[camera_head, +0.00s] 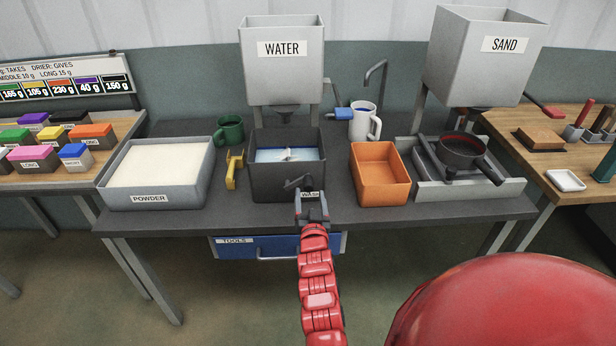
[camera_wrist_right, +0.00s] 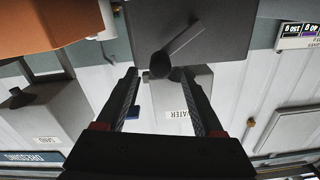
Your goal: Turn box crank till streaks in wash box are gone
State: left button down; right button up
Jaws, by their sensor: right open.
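The dark grey wash box (camera_head: 259,185) stands mid-table under the WATER hopper. Blue water with white streaks (camera_head: 287,155) shows inside it. Its dark crank (camera_head: 298,183) is on the front wall, and the right wrist view also shows the crank (camera_wrist_right: 182,48) with its knob. My right gripper (camera_head: 312,203) is open in front of the box, just below the crank, and partly covers the box's label. In the wrist view its two fingers (camera_wrist_right: 165,78) are spread, with the crank knob between or just beyond the tips; contact cannot be told. My left gripper is not in view.
A POWDER tray (camera_head: 204,172), yellow tool (camera_head: 234,168) and green mug (camera_head: 230,130) are left of the box. An orange bin (camera_head: 379,192), white jug (camera_head: 363,120) and burner with a dark pan (camera_head: 461,152) are right. A blue TOOLS drawer (camera_head: 285,247) is below the tabletop.

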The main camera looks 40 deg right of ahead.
aim_at(308, 181)
jog(key=p+x, duration=0.1)
jog(key=x, duration=0.6)
jog(key=shift+w+d, duration=0.2)
jog(key=shift+w, duration=0.05)
grip_shut()
jog(key=shift+f, duration=0.25)
dwell(0.9)
